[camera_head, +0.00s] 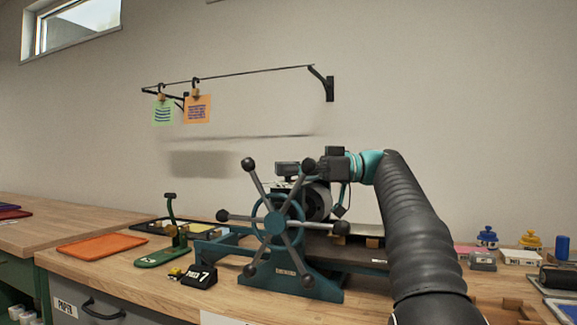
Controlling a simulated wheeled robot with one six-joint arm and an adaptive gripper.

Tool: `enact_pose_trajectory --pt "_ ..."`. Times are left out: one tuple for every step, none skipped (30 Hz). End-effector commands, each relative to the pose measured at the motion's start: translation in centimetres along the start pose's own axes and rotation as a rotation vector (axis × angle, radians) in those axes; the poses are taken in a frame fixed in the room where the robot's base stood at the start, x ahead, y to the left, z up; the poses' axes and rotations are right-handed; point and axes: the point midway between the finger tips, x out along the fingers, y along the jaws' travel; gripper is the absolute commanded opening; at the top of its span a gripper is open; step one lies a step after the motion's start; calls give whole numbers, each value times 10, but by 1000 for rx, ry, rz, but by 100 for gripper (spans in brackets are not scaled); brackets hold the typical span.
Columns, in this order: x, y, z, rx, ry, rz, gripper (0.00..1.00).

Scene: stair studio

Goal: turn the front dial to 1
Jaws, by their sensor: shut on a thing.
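The teal press (290,285) stands on the wooden bench, with a large spoked handwheel (275,222) with black ball knobs facing me. My gripper (318,168) is at the top of the press, behind the wheel's upper right knob. Its fingertips are mostly hidden, and it appears shut on a part at the press top, where the front dial seems to be. The dial's face and setting cannot be made out. A dark block (287,168) shows just left of my gripper. A small black stand with a white 7 (199,276) sits on the bench, left of the press.
An orange tray (103,246) and a green-based tool (165,255) lie left of the press. Blue-topped (487,237) and yellow-topped (531,240) items stand at right. Two clipped cards hang from a wall rail (235,75). The wheel's spokes and knobs stick out close to my gripper.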

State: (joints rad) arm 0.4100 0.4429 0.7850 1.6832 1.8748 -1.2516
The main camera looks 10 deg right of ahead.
Motion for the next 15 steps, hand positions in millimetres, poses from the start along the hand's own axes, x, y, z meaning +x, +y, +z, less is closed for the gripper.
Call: enact_pose_trajectory --pt "0 0 -1 -2 2 2 0" --pt "0 0 -1 -2 2 2 32" --pt "0 0 -1 -2 1 2 42" --pt "0 0 -1 -1 1 2 49" --pt "0 0 0 -1 1 1 56" --pt "0 0 0 -1 1 1 56" --pt "0 0 0 -1 1 1 56" --pt "0 0 0 -1 1 1 56" --pt "0 0 0 -1 1 1 56" --pt "0 0 0 -1 0 1 56" --pt "0 0 0 -1 0 1 56" --pt "0 0 0 -1 0 1 56" --pt "0 0 0 -1 0 1 56" --pt "-1 0 0 -1 0 2 56" --pt "-2 0 0 0 0 2 56"
